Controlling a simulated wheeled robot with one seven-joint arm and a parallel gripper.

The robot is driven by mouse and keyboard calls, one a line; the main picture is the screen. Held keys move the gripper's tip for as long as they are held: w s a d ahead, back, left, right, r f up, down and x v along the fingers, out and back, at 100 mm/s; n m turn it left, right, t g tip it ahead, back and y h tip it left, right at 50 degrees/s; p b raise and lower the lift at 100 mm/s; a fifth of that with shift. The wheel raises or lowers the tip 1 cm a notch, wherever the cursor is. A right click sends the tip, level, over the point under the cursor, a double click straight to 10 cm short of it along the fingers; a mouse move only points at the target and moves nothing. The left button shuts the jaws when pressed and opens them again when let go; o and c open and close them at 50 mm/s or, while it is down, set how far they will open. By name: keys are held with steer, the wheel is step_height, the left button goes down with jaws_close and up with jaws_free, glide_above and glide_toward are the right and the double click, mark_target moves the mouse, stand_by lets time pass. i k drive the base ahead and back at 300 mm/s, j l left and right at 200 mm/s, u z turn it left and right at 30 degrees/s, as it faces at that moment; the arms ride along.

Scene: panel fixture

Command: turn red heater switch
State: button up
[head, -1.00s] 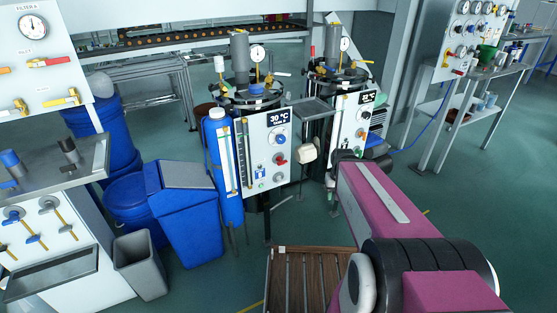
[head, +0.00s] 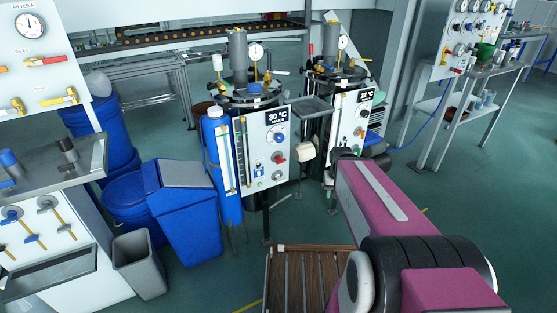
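A white panel (head: 262,178) with a "30 °C" display (head: 277,119) stands at the centre. A pale block beside the first panel's right edge may be part of my gripper. No fingertips can be made out, so its opening and any contact are unclear.
A blue cylinder (head: 219,165) stands left of the first panel. A blue bin (head: 190,225), a grey bin (head: 140,265) and a blue barrel (head: 137,200) stand further left. A slatted wooden platform (head: 300,275) lies in front. The floor on the right is open.

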mark_target(280, 161)
steer(key=k+j, duration=0.2)
steer(key=j, duration=0.15)
steer(key=k+j+z, duration=0.1)
steer(key=j, duration=0.3)
steer(key=k+j, duration=0.25)
steer(key=k+j+z, duration=0.1)
steer(key=j, duration=0.35)
steer(key=k, duration=0.1)
